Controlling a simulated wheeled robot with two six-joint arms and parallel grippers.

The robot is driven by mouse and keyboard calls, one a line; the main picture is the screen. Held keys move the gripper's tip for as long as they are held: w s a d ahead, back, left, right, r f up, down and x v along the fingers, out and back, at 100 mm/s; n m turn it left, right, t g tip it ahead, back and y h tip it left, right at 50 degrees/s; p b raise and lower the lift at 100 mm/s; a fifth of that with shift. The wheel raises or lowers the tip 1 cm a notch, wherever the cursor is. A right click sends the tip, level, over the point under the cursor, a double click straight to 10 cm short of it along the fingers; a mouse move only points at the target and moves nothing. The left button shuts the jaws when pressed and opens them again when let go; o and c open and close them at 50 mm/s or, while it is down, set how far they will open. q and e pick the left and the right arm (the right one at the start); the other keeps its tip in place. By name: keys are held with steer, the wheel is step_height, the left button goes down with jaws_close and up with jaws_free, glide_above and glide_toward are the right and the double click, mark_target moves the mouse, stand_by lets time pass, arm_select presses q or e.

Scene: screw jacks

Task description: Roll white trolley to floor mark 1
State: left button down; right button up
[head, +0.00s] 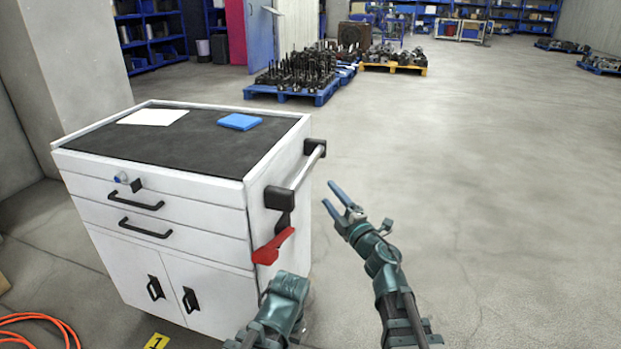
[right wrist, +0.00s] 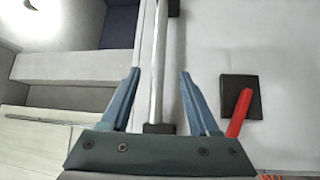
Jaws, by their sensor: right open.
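The white trolley (head: 180,235) stands at the left in the head view, with a dark top, drawers and doors. Its metal push handle (head: 305,168) is on the right side, with a red lever (head: 272,246) below it. My right gripper (head: 328,197) is open and empty, just right of the handle and apart from it. In the right wrist view the handle bar (right wrist: 155,75) shows beyond and between the open fingers (right wrist: 158,92); the red lever (right wrist: 239,113) is to their right. A yellow floor mark with a 1 (head: 155,341) lies in front of the trolley. My left gripper is not visible.
A white sheet (head: 153,117) and a blue block (head: 239,122) lie on the trolley top. An orange hose (head: 40,320) is on the floor at lower left. A wall stands behind the trolley's left. Loaded pallets (head: 290,95) stand farther back. Floor to the right is clear.

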mark_target(308, 169)
steer(key=p+x, duration=0.2)
steer(key=x, duration=1.1)
steer(key=shift+w+a, duration=0.25)
steer(key=shift+w, duration=0.05)
jaws_close()
stand_by(1.1)
